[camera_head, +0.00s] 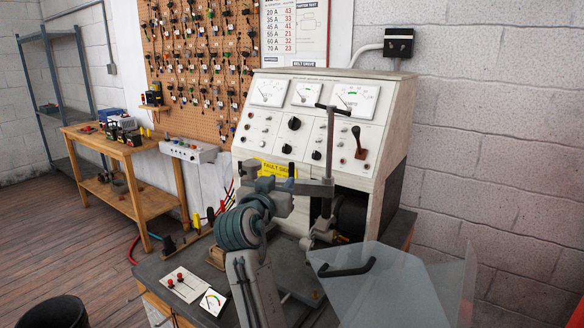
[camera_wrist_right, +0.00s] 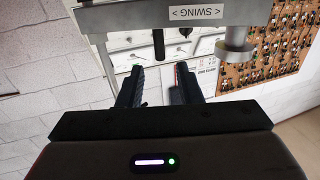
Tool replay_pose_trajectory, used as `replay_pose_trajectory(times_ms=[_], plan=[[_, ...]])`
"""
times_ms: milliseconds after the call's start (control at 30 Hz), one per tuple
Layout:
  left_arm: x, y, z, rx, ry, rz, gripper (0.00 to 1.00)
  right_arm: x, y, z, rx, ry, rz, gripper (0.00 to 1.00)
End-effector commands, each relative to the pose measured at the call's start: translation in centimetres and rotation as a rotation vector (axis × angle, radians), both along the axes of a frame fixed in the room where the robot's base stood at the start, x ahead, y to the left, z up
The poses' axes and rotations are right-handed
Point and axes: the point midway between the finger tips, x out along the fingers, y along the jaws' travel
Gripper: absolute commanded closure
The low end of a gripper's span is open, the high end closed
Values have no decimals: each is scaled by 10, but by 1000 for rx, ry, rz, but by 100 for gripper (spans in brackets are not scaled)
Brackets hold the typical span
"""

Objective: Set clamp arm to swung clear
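The clamp arm (camera_head: 312,188) is a grey horizontal bar on the bench, in front of the white test panel. A tall screw with a black T-handle (camera_head: 333,108) stands at its right end. In the right wrist view the bar carries a "SWING" label (camera_wrist_right: 195,13) and crosses the top of the picture. My right gripper (camera_head: 287,190) is close to the bar's left end, partly hidden by my own wrist. In its wrist view the two dark fingers (camera_wrist_right: 158,87) are apart with nothing between them, and a dark rod shows beyond. My left gripper is not in view.
The test panel (camera_head: 277,132) with gauges and knobs stands behind the clamp. A clear shield (camera_head: 400,292) with a black handle (camera_head: 346,269) is at front right. A card with red terminals (camera_head: 185,283) lies on the bench. A wooden table (camera_head: 140,150) stands at left.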

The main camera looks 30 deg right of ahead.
Motion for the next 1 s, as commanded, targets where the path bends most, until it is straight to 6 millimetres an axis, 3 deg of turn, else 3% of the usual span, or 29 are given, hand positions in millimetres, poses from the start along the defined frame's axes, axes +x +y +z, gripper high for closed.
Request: replay_pose_trajectory(times_ms=[433,900,1000], plan=[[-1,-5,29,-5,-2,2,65,46,-59,3,-2,3,-1,68],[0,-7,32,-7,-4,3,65,55,-70,0,2,1,0,68],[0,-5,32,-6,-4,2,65,54,-70,0,2,1,0,88]])
